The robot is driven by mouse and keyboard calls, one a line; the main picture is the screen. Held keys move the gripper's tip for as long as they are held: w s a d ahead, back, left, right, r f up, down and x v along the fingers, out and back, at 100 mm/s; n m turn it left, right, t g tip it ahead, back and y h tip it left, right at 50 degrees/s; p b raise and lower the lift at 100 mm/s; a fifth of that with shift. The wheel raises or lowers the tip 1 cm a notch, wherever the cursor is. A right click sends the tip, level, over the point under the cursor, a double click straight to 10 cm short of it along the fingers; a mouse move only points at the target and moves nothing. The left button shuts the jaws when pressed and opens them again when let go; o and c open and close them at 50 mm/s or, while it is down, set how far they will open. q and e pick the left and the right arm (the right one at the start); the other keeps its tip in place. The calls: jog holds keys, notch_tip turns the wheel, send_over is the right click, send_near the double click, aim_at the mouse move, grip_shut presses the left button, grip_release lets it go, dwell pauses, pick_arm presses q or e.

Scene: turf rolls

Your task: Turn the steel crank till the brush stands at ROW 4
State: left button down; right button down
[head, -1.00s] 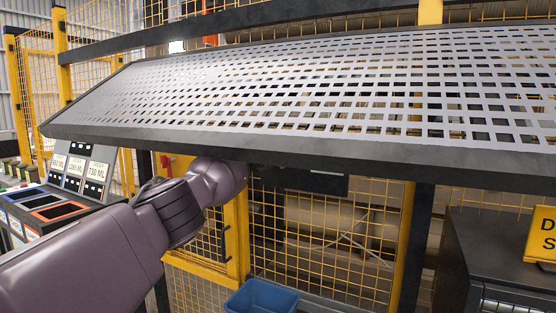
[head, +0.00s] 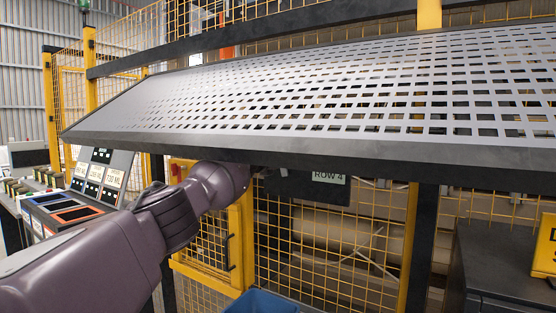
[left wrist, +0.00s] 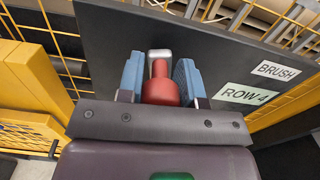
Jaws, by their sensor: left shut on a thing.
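My left gripper (left wrist: 160,68) is shut on the red grip (left wrist: 161,91) of the crank, with one blue finger on each side of it. The crank's steel part (left wrist: 160,54) shows just beyond the grip. Behind it is a dark panel (left wrist: 110,35) with a white label BRUSH (left wrist: 276,71) and a pale green label ROW 4 (left wrist: 245,97). In the head view the ROW 4 label (head: 328,177) shows under the table edge. There my left wrist hides the gripper and crank. I cannot make out the brush itself. My right gripper is not in view.
A sloping perforated metal table (head: 120,116) with a dark front edge hangs over my left arm. Yellow mesh fencing (head: 330,235) stands behind. A blue bin (head: 262,302) is below, a dark cabinet (head: 500,250) at right, and a labelled console (head: 103,178) at left.

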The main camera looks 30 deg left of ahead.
pick_arm(q)
jog(key=shift+d+f+m, duration=0.1)
jog(key=shift+d+m, duration=0.3)
jog(key=shift+m, duration=0.7)
jog(key=shift+d+f+m, duration=0.1)
jog(key=shift+d+m, duration=0.25)
jog(key=shift+m, duration=0.75)
